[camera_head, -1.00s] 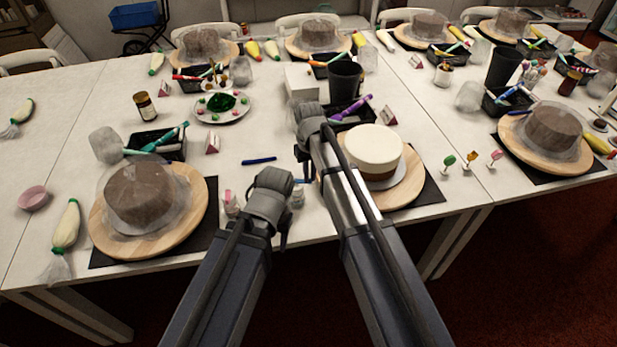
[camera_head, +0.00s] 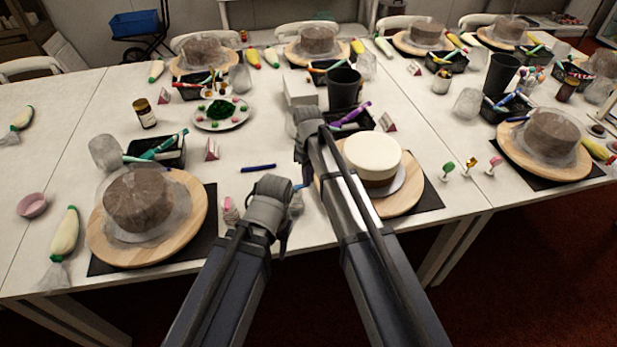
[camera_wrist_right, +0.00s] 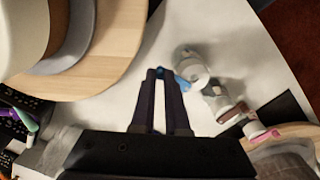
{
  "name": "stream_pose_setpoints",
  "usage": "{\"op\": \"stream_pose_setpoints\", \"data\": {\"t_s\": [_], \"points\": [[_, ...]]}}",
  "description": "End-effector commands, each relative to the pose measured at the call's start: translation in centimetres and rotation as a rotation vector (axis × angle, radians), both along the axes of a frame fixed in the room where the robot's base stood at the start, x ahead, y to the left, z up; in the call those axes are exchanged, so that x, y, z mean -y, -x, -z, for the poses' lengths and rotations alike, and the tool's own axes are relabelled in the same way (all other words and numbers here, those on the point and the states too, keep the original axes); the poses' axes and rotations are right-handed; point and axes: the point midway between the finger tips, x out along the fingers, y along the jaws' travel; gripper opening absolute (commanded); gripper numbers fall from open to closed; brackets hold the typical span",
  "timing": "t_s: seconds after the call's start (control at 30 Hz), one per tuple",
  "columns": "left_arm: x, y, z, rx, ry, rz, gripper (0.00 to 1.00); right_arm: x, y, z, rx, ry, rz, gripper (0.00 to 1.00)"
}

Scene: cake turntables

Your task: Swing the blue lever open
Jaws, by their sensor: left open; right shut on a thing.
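In the right wrist view my right gripper (camera_wrist_right: 160,74) is shut, with a small bit of blue between its fingertips. A blue lever part (camera_wrist_right: 182,84) shows just right of the fingers, against a small white round fitting (camera_wrist_right: 191,66). I take the blue between the tips to be the same lever. In the head view the right gripper (camera_head: 301,168) is beside the cake stand, its tips mostly hidden by my arm. My left gripper (camera_head: 284,236) hangs lower and to the left, open, its fingers largely hidden by its wrist.
A white-topped cake (camera_head: 373,156) on a wooden turntable (camera_head: 408,197) stands right of my right arm. A wrapped brown cake (camera_head: 137,198) on another turntable (camera_head: 185,225) stands left. A blue pen-like tool (camera_head: 258,168) lies between.

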Motion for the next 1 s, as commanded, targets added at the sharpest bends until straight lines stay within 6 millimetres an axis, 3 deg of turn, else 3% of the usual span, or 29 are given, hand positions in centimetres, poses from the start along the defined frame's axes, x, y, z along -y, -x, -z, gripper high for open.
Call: {"op": "stream_pose_setpoints", "data": {"t_s": [0.3,0.33,0.6,1.0], "points": [[0.0,0.0,0.0,0.0,0.0,0.0,0.5,-0.01,-0.02,0.0,0.0,0.0,0.0,0.0],[0.0,0.0,0.0,0.0,0.0,0.0,0.5,-0.01,-0.02,0.0,0.0,0.0,0.0,0.15],[0.0,0.0,0.0,0.0,0.0,0.0,0.5,0.0,-0.01,0.0,0.0,0.0,0.001,0.43],[0.0,0.0,-0.56,0.0,0.0,0.0,0.5,0.0,-0.01,-0.56,0.0,0.0,0.001,0.43]]}}
